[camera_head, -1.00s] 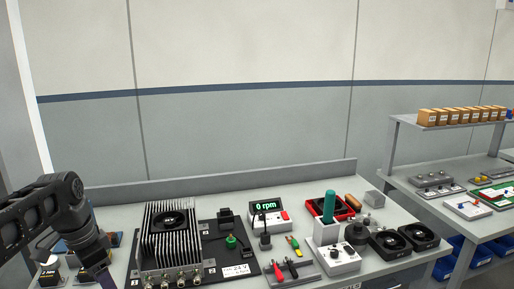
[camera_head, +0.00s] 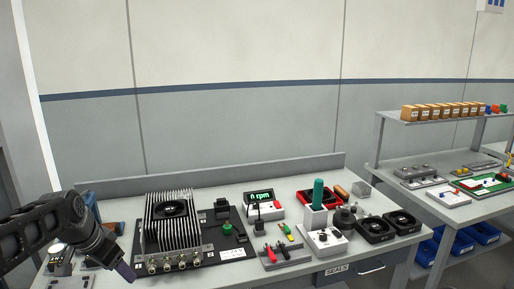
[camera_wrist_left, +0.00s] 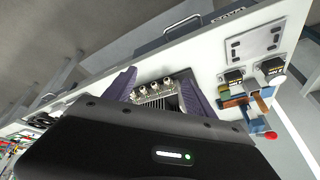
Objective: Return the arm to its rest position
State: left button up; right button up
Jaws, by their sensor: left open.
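My left arm comes in at the lower left of the head view. Its gripper (camera_head: 125,271) is near the table's front left, left of the finned heatsink unit (camera_head: 171,222). In the left wrist view my left gripper (camera_wrist_left: 157,90) shows two purple fingers spread apart. No object is held between them; the heatsink unit's connectors (camera_wrist_left: 153,92) show beyond in the gap. My right arm is not in view.
The table holds an rpm display (camera_head: 262,200), a green-handled tool in a stand (camera_head: 318,200), two black fans (camera_head: 389,226) and a rack with red and black leads (camera_head: 284,254). A second bench with small boxes (camera_head: 440,111) stands at right.

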pick_arm(q)
jog(key=w+d+f+n+t+h, duration=0.1)
jog(key=w+d+f, duration=0.15)
jog(key=f, duration=0.25)
jog(key=w+d+f+n, duration=0.1)
jog(key=d+f, duration=0.3)
jog(key=f, duration=0.2)
jog(key=s+d+f+n+h, duration=0.1)
jog(key=s+d+f+n, duration=0.1)
jog(key=d+f, duration=0.45)
jog(key=s+d+f+n, duration=0.1)
jog(key=s+d+f, duration=0.25)
jog(key=f, duration=0.55)
jog(key=s+d+f+g, duration=0.1)
jog(key=s+d+f, duration=0.3)
jog(key=s, duration=0.4)
jog(key=s+d+f+g+h, duration=0.1)
jog(key=s+d+f, duration=0.3)
jog(key=s, duration=0.4)
jog(key=s+d+f+n+g, duration=0.1)
jog(key=s+d+f+g, duration=0.2)
jog(key=s, duration=0.6)
notch_tip(320, 180, down, 4)
jog(key=shift+d+r+h, duration=0.25)
jog(key=shift+d+h, duration=0.05)
jog(key=shift+d, duration=0.7)
